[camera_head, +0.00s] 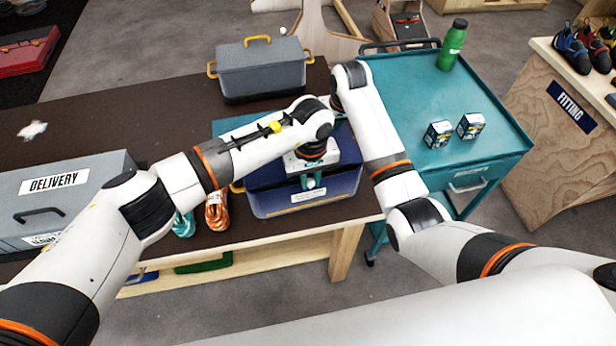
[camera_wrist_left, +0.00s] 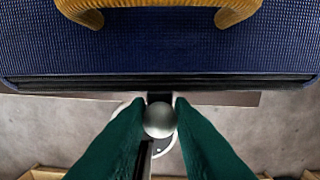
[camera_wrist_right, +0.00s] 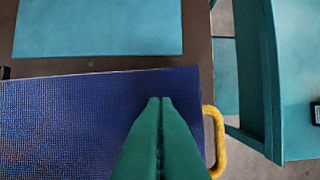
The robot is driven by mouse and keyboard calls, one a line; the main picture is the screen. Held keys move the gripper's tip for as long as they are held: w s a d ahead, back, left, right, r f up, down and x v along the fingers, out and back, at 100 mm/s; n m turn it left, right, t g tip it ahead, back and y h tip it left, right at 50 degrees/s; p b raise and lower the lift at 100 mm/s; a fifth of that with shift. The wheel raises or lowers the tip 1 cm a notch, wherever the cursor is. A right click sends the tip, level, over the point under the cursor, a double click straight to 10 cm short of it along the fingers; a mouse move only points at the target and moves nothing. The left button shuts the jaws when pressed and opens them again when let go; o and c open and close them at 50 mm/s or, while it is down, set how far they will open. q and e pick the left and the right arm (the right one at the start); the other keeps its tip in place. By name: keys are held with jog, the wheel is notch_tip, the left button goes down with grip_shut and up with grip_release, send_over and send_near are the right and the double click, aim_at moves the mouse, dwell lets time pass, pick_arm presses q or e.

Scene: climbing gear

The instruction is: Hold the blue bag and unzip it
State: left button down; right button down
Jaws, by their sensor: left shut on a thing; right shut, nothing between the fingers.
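The blue bag (camera_head: 262,204) with yellow handles sits at the front edge of the brown table. In the left wrist view its dark blue side (camera_wrist_left: 160,48), a yellow handle (camera_wrist_left: 215,12) and a black band (camera_wrist_left: 60,84) show. My left gripper (camera_head: 311,181) is at the bag's near side. It is shut on a round silver knob (camera_wrist_left: 159,120) beside the band. My right gripper (camera_wrist_right: 160,100) is shut and empty over the bag's blue surface (camera_wrist_right: 60,120), near a yellow side handle (camera_wrist_right: 216,140). My arms hide much of the bag and the right gripper in the head view.
A grey box (camera_head: 262,75) with yellow handles stands behind. A grey DELIVERY box (camera_head: 70,190) and coiled ropes (camera_head: 216,212) are at left. A teal cart (camera_head: 400,85) at right carries a green bottle (camera_head: 453,45) and small boxes (camera_head: 438,134). A teal flat item (camera_wrist_right: 100,25) lies behind the bag.

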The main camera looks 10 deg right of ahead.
pick_arm(q)
jog(key=shift+r, duration=0.15)
pick_arm(e)
jog(key=shift+s+a+f, duration=0.1)
jog(key=shift+s+f, duration=0.1)
jog(key=shift+f, duration=0.1)
